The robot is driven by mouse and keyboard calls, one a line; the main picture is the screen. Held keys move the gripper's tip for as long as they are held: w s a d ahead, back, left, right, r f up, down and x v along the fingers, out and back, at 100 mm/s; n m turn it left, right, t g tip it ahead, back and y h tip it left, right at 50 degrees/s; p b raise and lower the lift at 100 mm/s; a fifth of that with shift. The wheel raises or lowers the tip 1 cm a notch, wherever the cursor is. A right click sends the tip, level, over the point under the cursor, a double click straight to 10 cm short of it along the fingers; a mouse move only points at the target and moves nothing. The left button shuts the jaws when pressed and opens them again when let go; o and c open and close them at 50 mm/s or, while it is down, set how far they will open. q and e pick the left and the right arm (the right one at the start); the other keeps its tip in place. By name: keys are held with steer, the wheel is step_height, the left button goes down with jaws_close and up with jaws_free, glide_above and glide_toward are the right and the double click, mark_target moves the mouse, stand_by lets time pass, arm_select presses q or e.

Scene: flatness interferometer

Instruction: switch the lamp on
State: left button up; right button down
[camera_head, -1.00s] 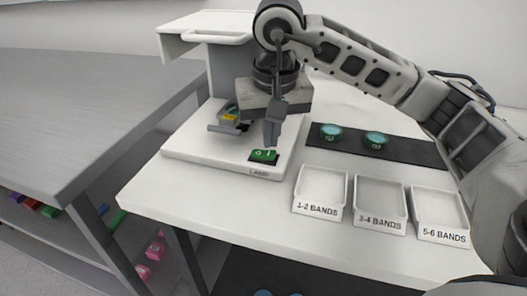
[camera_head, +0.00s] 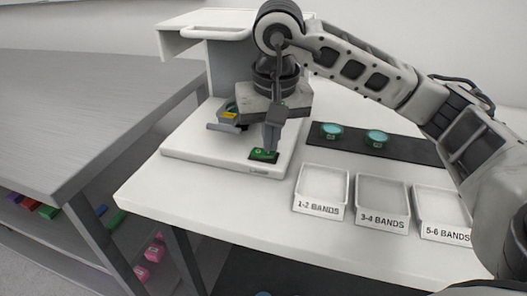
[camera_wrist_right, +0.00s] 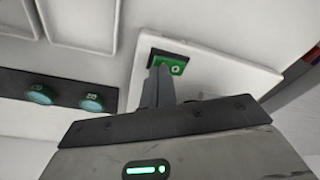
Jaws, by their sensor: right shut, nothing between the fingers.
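The lamp switch (camera_head: 263,156) is a green rocker in a dark frame near the front edge of the white instrument base (camera_head: 190,150). The word on the base edge below it is too small to read surely. My right gripper (camera_head: 271,147) is shut and empty, pointing down, with its tips at the switch. In the right wrist view the shut fingers (camera_wrist_right: 160,68) overlap part of the green switch (camera_wrist_right: 174,66); I cannot tell whether they press it. The part of the switch behind the fingertips is hidden. My left gripper is not in view.
Three white trays labelled by bands, one being the 1-2 tray (camera_head: 322,208), stand right of the base. Two teal discs (camera_head: 331,130) (camera_head: 376,137) lie on a dark strip (camera_head: 410,149) behind them. A grey bench (camera_head: 80,100) stands at left.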

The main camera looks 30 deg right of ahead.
steer(key=shift+f, duration=0.3)
steer(key=shift+r, duration=0.15)
steer(key=shift+r+p, duration=2.3)
steer(key=shift+r, duration=1.15)
steer(key=shift+f, duration=0.1)
